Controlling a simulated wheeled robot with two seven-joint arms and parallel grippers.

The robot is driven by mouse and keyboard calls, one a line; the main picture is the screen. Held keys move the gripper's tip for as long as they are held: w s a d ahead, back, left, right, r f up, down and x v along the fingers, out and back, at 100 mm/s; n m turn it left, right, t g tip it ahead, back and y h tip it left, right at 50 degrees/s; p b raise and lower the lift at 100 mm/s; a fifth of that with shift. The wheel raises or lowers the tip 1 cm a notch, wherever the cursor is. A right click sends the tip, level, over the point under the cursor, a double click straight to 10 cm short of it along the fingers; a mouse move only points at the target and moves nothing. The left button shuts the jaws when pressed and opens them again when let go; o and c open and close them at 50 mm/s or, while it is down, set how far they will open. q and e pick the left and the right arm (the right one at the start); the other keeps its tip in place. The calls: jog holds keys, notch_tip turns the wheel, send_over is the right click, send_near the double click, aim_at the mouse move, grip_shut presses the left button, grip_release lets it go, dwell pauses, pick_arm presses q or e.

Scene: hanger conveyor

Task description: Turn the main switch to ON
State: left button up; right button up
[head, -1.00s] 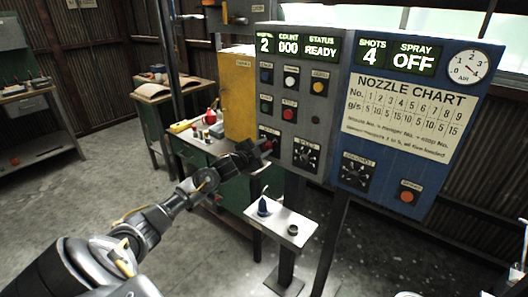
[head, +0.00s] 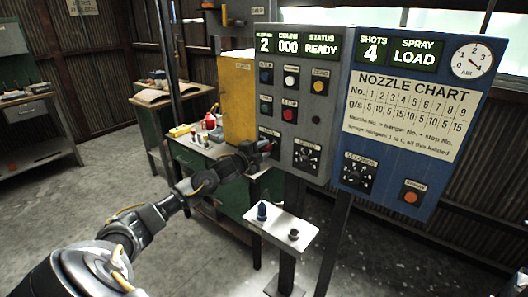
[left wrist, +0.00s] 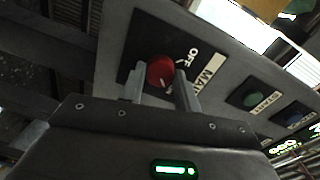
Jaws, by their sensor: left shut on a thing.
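The main switch (left wrist: 160,72) is a red knob on a black plate with OFF and a partly cut-off MAIN label, seen in the left wrist view. My left gripper (left wrist: 162,88) is shut on this knob, with one finger on each side. In the head view my left gripper (head: 262,150) is at the lower left of the grey control panel (head: 308,110) and hides most of the switch. The knob's exact pointing direction is hard to tell. My right gripper is not in view.
A blue panel (head: 385,192) with a nozzle chart stands right of the grey one; its spray display (head: 415,55) reads LOAD. A small stand (head: 270,229) holds a blue nozzle below. A yellow box (head: 237,100) and a green bench (head: 185,150) are behind my gripper.

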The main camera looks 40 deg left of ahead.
pick_arm(q)
jog(key=o, duration=1)
jog(key=shift+s+d+r+b, duration=0.15)
jog(key=shift+s+b, duration=0.45)
jog(key=shift+s, duration=2.1)
jog(key=shift+s+r+b, duration=0.15)
jog(key=shift+s+b, duration=0.45)
jog(key=shift+s, duration=2.1)
